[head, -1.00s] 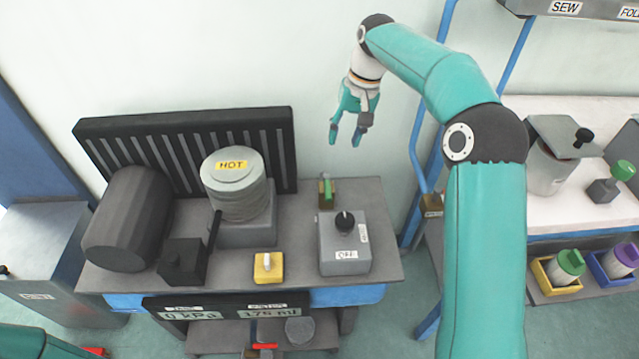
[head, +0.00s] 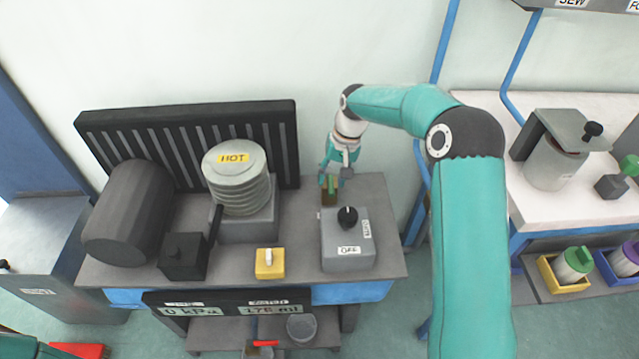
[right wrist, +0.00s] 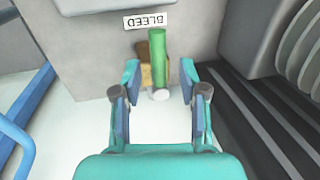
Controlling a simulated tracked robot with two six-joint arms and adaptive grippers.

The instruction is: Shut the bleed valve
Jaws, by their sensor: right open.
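The bleed valve, a brass body with a green lever (head: 331,184), stands at the back right of the grey bench, behind the grey switch box. In the right wrist view the green lever (right wrist: 158,57) lies below the BLEED label (right wrist: 146,20), with the brass body (right wrist: 145,72) partly hidden beside it. My right gripper (head: 337,172) is just above and behind the valve. In the right wrist view its open fingers (right wrist: 159,78) stand on either side of the lever's near end, with gaps showing. My left gripper is out of view.
The switch box (head: 347,240) with a black knob and an OFF label stands in front of the valve. A ribbed cylinder labelled HOT (head: 236,175) and a black finned panel (head: 190,140) are to the left. A yellow box (head: 269,263) is at the bench front.

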